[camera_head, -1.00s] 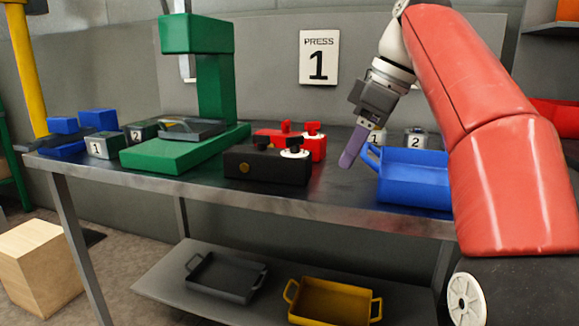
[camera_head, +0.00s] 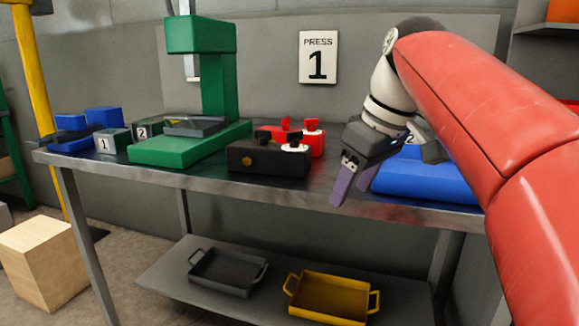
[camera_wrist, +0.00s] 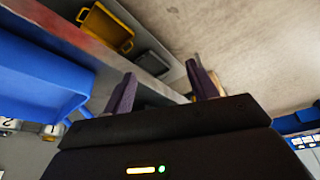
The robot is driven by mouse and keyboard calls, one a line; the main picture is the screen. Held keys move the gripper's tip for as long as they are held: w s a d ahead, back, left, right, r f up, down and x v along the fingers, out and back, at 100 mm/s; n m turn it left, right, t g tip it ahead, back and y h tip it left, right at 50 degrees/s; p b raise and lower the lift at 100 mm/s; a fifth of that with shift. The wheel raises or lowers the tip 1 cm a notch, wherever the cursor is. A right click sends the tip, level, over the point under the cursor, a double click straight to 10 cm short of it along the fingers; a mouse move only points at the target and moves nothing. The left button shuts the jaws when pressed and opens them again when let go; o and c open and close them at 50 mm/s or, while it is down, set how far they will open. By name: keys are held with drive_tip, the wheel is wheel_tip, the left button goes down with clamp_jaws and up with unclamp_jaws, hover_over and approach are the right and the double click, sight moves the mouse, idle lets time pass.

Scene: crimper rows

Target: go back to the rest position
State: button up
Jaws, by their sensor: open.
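My gripper (camera_head: 358,188) is open with nothing between its purple fingers. In the wrist view the two fingers of my gripper (camera_wrist: 162,92) stand apart, with the blue tray (camera_wrist: 40,80) to the left and floor beyond. A rest position is not marked in either view.
The table (camera_head: 200,187) holds a green press (camera_head: 218,95), a black control box (camera_head: 262,160), a red one (camera_head: 314,141) and numbered blocks (camera_head: 113,141). A grey tray (camera_head: 228,272) and a yellow tray (camera_head: 330,297) lie on the lower shelf. A wooden block (camera_head: 45,262) stands on the floor.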

drive_tip(key=s+d+f+m+t+h, duration=0.1)
drive_tip(key=s+f+m, duration=0.3)
drive_tip(key=s+f, duration=0.4)
drive_tip(key=s+d+f+m+t+h, duration=0.1)
drive_tip(key=s+d+f+m, duration=0.3)
drive_tip(key=f, duration=1.2)
drive_tip(key=s+m, duration=0.1)
drive_tip(key=s, duration=0.3)
drive_tip(key=shift+f+t+h, duration=0.15)
drive_tip(key=shift+t+h, duration=0.25)
drive_tip(key=shift+d, duration=0.1)
